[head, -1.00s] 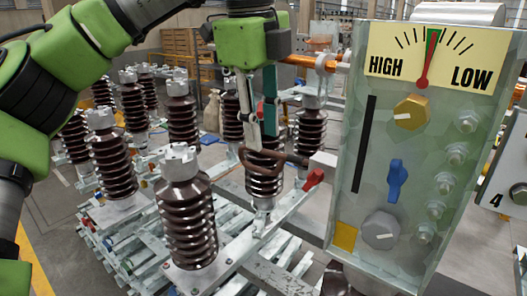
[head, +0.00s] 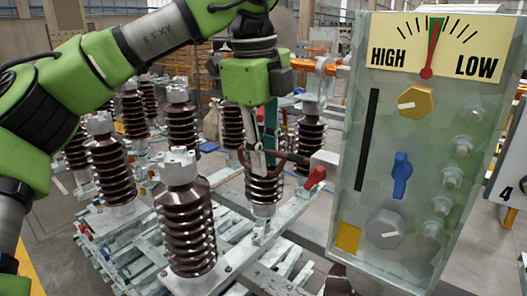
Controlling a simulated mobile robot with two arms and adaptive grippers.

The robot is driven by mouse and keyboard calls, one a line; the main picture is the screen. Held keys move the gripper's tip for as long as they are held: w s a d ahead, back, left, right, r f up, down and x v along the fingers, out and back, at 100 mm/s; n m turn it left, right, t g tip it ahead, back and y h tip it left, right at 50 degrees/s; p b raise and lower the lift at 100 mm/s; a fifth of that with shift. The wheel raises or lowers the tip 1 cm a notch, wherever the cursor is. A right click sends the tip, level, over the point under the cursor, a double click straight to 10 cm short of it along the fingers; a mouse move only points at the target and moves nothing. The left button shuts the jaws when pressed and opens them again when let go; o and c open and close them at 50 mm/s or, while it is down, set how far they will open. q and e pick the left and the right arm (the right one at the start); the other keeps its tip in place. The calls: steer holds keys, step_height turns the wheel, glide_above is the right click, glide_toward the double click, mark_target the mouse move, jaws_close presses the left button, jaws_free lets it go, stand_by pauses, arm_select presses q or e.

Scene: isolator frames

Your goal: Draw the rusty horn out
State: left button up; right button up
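The rusty horn (head: 290,158) is a dark brown curved rod in the head view. It lies across the upper part of a brown ribbed insulator (head: 264,190), left of a red lever. My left gripper (head: 263,155) points down from its green body, with its fingers at the left part of the horn. The fingers overlap the horn in the picture; whether they grip it is not clear. Part of the horn is hidden behind them. My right gripper is not in view.
A panel (head: 365,230) with a HIGH/LOW dial and knobs stands close on the right. A red lever (head: 316,177) sits beside the horn. Several ribbed insulators, one (head: 186,225) in the foreground, stand on pale frames at left. An orange bar (head: 313,65) is behind the gripper.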

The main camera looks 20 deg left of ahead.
mark_target(237, 143)
arm_select(q)
jaws_close()
steer(key=shift+w+a+f, duration=0.1)
steer(key=shift+w+a, duration=0.2)
steer(key=shift+a, duration=0.65)
steer(key=shift+w+a+f, duration=0.1)
steer(key=shift+w+a, duration=0.2)
steer(key=shift+a, duration=0.65)
steer(key=shift+w+a, duration=0.3)
steer(key=shift+a, duration=0.65)
